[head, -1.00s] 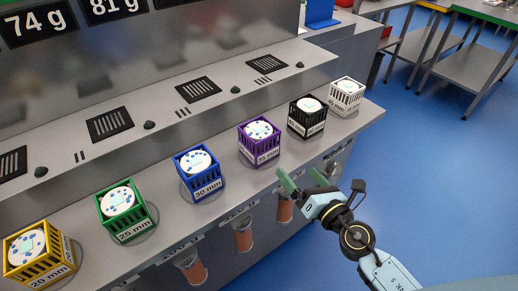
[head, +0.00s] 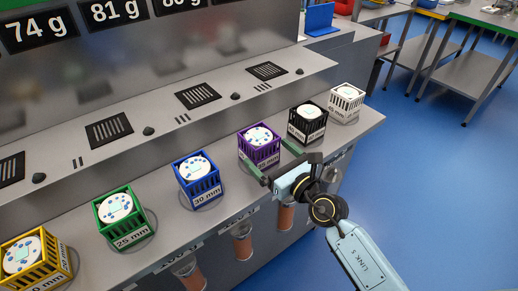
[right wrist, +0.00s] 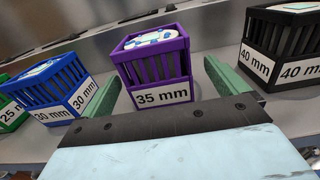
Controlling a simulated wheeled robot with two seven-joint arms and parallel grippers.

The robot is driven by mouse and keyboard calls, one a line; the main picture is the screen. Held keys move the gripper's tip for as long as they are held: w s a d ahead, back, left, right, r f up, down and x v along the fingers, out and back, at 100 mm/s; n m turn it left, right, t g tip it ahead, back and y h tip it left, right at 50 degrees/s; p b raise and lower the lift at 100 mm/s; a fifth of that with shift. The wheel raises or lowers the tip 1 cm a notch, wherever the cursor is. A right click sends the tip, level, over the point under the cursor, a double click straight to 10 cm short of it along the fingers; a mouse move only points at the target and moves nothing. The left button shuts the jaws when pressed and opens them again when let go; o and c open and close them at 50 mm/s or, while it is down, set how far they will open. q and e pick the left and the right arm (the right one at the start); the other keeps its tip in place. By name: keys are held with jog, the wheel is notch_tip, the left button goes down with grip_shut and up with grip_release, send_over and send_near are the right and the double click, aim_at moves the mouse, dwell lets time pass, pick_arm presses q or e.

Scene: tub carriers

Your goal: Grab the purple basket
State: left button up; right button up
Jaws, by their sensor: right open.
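The purple basket (head: 259,148) stands upright on the grey counter, between the blue and black baskets, with a white round-topped item inside. In the right wrist view the purple basket (right wrist: 155,70) carries a "35 mm" label and sits ahead of the gap between my green fingers. My right gripper (head: 273,165) is open and empty, just in front of the purple basket on the near side of the counter. In the right wrist view the fingertips of the right gripper (right wrist: 162,82) flank the basket's lower front; contact cannot be told. My left gripper is not in view.
The blue basket (head: 197,180) stands left of the purple one and the black basket (head: 307,121) close on its right. A white basket (head: 346,103), a green basket (head: 120,217) and a yellow basket (head: 36,262) share the counter (head: 160,207). Blue floor lies open at right.

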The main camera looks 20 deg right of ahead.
aim_at(259, 145)
jog(key=x, duration=0.4)
jog(key=shift+s+a+r, duration=0.1)
jog(key=shift+a+r, duration=0.05)
jog(key=shift+w+a, duration=0.1)
jog(key=shift+w, duration=0.25)
jog(key=c, duration=1.4)
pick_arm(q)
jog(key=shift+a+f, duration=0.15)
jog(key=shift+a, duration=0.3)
pick_arm(e)
jog(key=shift+w+r, duration=0.1)
jog(key=shift+r, duration=0.05)
jog(key=shift+c, duration=0.5)
